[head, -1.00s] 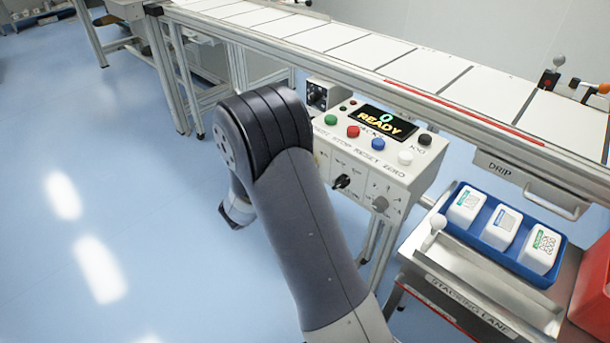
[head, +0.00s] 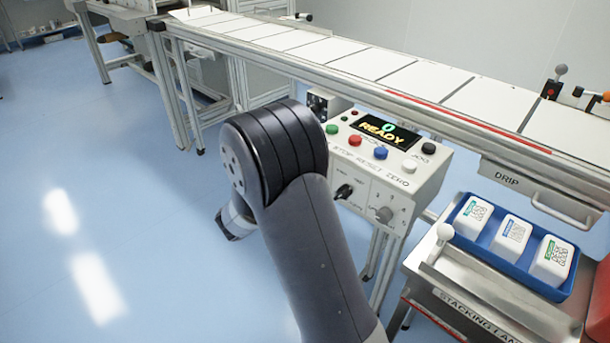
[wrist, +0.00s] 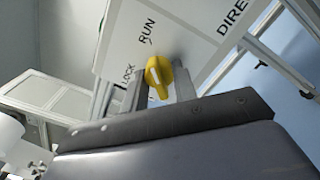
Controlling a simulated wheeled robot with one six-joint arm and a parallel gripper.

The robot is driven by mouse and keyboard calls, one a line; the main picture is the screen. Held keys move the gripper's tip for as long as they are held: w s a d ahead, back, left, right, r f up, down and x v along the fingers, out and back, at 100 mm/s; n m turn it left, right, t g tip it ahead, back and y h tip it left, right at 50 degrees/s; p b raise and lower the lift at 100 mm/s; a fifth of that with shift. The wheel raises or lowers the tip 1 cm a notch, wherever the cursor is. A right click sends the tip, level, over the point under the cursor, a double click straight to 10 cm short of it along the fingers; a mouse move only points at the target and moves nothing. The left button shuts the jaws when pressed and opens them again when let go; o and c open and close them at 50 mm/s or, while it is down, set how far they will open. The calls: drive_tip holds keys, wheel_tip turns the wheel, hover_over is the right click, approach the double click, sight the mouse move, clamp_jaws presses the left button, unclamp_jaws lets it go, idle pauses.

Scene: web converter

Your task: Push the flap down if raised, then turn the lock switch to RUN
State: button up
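In the wrist view a yellow switch knob (wrist: 159,76) with a white mark sits on a pale panel (wrist: 195,30) printed LOCK, RUN and, cut off, "DIRE". LOCK is left of the knob and RUN is above it. My gripper (wrist: 160,84) has its two grey fingers apart, one on each side of the knob. I cannot tell whether either finger touches it. The knob's exact pointing direction is unclear. No raised flap shows. In the head view my arm hides the gripper and the yellow knob.
In the head view a control box (head: 425,185) with coloured buttons and a READY display (head: 387,129) stands right of my arm. A conveyor (head: 330,55) runs behind it. A blue tray (head: 565,290) of white containers is at the right. Open floor lies left.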

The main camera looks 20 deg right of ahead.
drive_tip(key=o, duration=0.4)
drive_tip(key=p+v, duration=0.1)
drive_tip(key=v, duration=0.9)
drive_tip(key=shift+s+a, duration=0.15)
drive_tip(key=shift+a, duration=0.2)
drive_tip(key=b+x, duration=0.1)
drive_tip(key=x, duration=1)
drive_tip(key=shift+a, duration=0.1)
drive_tip(key=shift+s+f, duration=0.1)
